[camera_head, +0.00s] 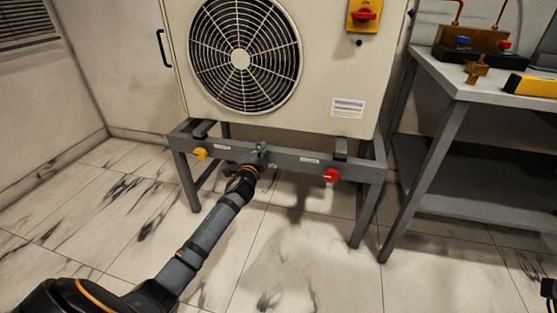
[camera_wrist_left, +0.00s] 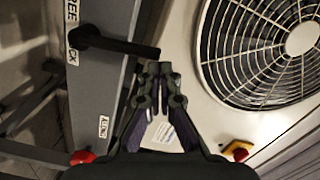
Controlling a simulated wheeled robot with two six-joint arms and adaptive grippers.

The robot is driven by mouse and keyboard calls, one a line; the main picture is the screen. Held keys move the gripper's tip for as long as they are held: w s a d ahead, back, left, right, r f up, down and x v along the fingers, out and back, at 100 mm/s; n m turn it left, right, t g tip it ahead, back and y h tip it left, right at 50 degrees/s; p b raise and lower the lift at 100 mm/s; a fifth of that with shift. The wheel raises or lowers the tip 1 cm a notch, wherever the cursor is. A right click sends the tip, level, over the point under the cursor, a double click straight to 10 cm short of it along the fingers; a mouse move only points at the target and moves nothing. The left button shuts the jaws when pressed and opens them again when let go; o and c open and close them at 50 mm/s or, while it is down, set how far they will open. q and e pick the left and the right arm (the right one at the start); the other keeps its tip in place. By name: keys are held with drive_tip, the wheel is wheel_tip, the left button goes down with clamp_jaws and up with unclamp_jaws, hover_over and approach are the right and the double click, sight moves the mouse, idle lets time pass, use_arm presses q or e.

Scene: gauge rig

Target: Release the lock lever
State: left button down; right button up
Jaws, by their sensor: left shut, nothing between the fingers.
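The black lock lever (camera_wrist_left: 118,44) shows in the left wrist view on the grey rail, its handle running from the pivot toward the right. A white plate (camera_wrist_left: 72,55) by its pivot bears partly hidden letters. My left gripper (camera_wrist_left: 159,68) is shut and empty, its fingertips close by the lever's free end; I cannot tell whether they touch. In the head view my left gripper (camera_head: 260,152) is at the middle of the stand's front rail, where it hides the lever. A dark part (camera_head: 549,289) at the lower right edge may be my right gripper, mostly cut off.
A beige fan unit (camera_head: 318,98) stands on the grey stand. A yellow knob (camera_head: 200,154) and a red knob (camera_head: 331,175) sit on the rail either side. A red-yellow switch (camera_head: 364,14) is above. A workbench (camera_head: 450,78) stands at right. The front floor is clear.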

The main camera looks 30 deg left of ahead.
use_arm(q)
drive_tip(key=shift+s+a+f+n+b, duration=0.15)
drive_tip(key=shift+s+a+f+n, duration=0.05)
drive_tip(key=shift+a+n, duration=0.65)
drive_tip(key=shift+s+a+f+n+b, duration=0.15)
drive_tip(key=shift+a+n+b, duration=0.05)
drive_tip(key=shift+a+n, duration=0.6)
drive_tip(key=shift+s+a+f+n+b, duration=0.15)
drive_tip(key=shift+s+a+f+n, duration=0.05)
drive_tip(key=shift+a+n, duration=0.65)
